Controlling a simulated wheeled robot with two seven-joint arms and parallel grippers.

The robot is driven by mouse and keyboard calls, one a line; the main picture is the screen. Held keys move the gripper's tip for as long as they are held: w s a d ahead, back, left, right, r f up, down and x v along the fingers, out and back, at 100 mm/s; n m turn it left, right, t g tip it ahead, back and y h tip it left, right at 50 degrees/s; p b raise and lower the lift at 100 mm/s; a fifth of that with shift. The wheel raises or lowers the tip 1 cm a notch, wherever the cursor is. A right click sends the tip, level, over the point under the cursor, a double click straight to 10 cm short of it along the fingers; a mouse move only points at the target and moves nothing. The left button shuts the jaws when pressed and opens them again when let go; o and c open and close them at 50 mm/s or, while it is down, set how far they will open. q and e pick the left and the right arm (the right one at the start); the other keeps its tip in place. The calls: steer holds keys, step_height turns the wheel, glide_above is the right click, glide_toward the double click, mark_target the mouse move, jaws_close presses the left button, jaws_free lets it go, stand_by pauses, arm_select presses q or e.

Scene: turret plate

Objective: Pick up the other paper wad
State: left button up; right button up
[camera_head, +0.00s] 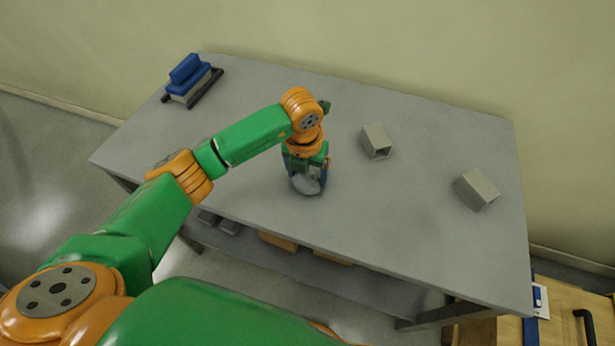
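My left gripper (307,184) points down over the front middle of the table. A pale grey, rounded thing shows between and below its fingers; it may be a paper wad, but I cannot make it out for sure. The wrist covers part of it, and I cannot tell whether the fingers touch it. No other paper wad can be made out on the table. My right gripper is not in view.
On the grey table (420,215) stand a grey box with a dark opening (376,141) and another grey box (476,189) at the right. A blue-topped stack (188,79) sits at the back left. A wooden cabinet (570,318) stands at the lower right.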

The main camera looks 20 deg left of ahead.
arm_select(q)
steer(key=c, duration=0.6)
steer(key=shift+r, duration=0.15)
